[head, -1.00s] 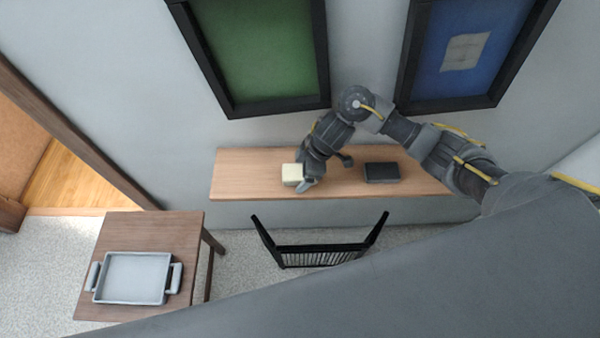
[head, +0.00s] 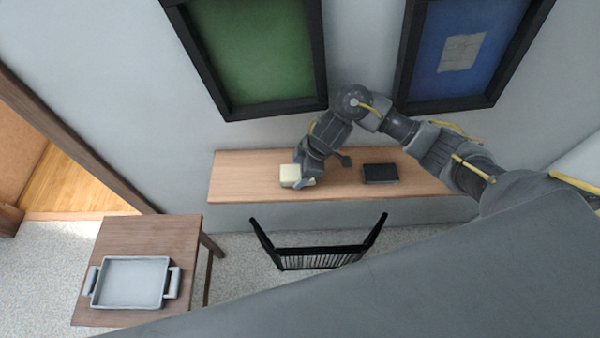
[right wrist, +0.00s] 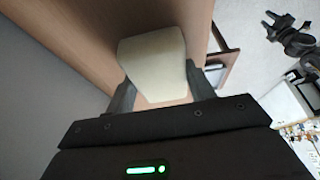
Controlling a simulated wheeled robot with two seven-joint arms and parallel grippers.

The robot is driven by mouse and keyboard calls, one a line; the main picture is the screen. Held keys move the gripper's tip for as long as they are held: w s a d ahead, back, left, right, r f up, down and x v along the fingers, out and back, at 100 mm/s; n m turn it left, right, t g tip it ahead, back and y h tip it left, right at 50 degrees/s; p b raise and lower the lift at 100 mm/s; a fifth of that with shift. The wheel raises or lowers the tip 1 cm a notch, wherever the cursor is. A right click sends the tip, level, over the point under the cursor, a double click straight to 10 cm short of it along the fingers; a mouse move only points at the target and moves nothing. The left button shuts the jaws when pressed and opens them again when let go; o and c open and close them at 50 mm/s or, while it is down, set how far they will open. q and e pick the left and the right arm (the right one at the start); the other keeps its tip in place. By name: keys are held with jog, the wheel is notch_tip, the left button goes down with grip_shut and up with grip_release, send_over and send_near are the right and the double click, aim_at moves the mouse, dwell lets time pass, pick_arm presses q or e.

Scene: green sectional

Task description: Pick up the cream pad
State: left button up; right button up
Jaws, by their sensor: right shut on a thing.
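The cream pad (head: 291,175) is a small pale block over the left part of the wooden wall shelf (head: 240,180). My right gripper (head: 303,180) is at its right side and shut on it. In the right wrist view the cream pad (right wrist: 155,66) sits between the two fingers of my right gripper (right wrist: 158,92), with the shelf surface (right wrist: 85,38) around it. I cannot tell whether the pad is touching the shelf or slightly above it. My left gripper is not in view.
A dark block (head: 380,173) lies on the shelf to the right of my gripper. A black chair (head: 320,257) stands in front of the shelf. A grey tray (head: 131,283) with handles sits on a brown table (head: 150,232) at lower left. Framed pictures hang above the shelf.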

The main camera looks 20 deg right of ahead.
aim_at(293, 173)
jog(key=r, duration=0.4)
jog(key=shift+s+a+p, duration=0.1)
jog(key=shift+s+p, duration=0.1)
jog(key=shift+p, duration=0.2)
jog(key=s+a+r+p, duration=0.3)
jog(key=s+a+r, duration=0.2)
jog(key=s+r, duration=0.3)
jog(key=s, duration=0.4)
jog(key=shift+s+r, duration=0.25)
jog(key=shift+r, duration=0.05)
jog(key=shift+a, duration=0.1)
